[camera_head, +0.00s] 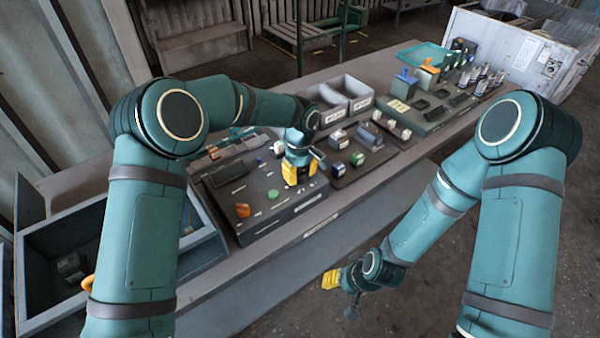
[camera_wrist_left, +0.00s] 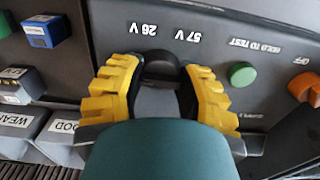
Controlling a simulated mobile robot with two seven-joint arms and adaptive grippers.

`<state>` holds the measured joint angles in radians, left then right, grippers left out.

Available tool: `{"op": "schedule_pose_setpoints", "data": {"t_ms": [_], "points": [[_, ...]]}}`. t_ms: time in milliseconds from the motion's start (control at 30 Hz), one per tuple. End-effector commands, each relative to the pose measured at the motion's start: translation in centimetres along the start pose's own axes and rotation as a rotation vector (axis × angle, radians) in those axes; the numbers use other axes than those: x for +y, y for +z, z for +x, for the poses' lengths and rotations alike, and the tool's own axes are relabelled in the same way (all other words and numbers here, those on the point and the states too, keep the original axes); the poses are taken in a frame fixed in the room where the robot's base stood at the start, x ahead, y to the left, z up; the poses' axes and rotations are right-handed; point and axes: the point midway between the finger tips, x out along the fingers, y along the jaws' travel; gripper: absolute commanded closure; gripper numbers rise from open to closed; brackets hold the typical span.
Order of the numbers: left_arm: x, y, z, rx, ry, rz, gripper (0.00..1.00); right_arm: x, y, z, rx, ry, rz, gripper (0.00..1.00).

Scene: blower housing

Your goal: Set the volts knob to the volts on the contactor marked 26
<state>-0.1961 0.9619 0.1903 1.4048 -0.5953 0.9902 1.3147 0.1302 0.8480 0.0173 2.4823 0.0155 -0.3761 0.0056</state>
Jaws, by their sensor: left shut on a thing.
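The black volts knob (camera_wrist_left: 160,68) is on the dark test panel (camera_head: 232,188), beside two printed volt markings (camera_wrist_left: 165,30) that appear upside down in the left wrist view. My left gripper (camera_head: 300,172) is over the panel's right part, its yellow fingers (camera_wrist_left: 160,92) shut on both sides of the knob. In the head view it hides the knob. Several small contactor-like blocks (camera_head: 338,139) stand right of the panel; a blue one with a white label (camera_wrist_left: 44,31) shows in the wrist view. Their numbers are too small to read. My right gripper (camera_head: 333,279) hangs low, clear of the bench; its jaw opening is unclear.
The panel also has a green button (camera_wrist_left: 242,74) and an orange knob (camera_wrist_left: 304,88). Labelled grey bins (camera_head: 347,98) stand behind the blocks. A tray with parts (camera_head: 432,122) is farther right. A large open crate (camera_head: 45,238) is at left. The floor by my right gripper is clear.

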Motion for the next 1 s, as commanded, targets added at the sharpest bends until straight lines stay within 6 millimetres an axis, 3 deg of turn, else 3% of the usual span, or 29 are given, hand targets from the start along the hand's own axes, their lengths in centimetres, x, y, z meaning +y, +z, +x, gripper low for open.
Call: {"op": "schedule_pose_setpoints", "data": {"t_ms": [267,1000], "points": [[0.0,-0.03,-0.02,0.001,0.001,0.111,1.0,0.05,0.02,0.16,0.0,0.0,0.0,0.53],[0.03,-0.01,-0.07,0.001,0.001,0.768,1.0,0.06,0.02,0.2,0.0,0.001,0.0,0.53]]}}
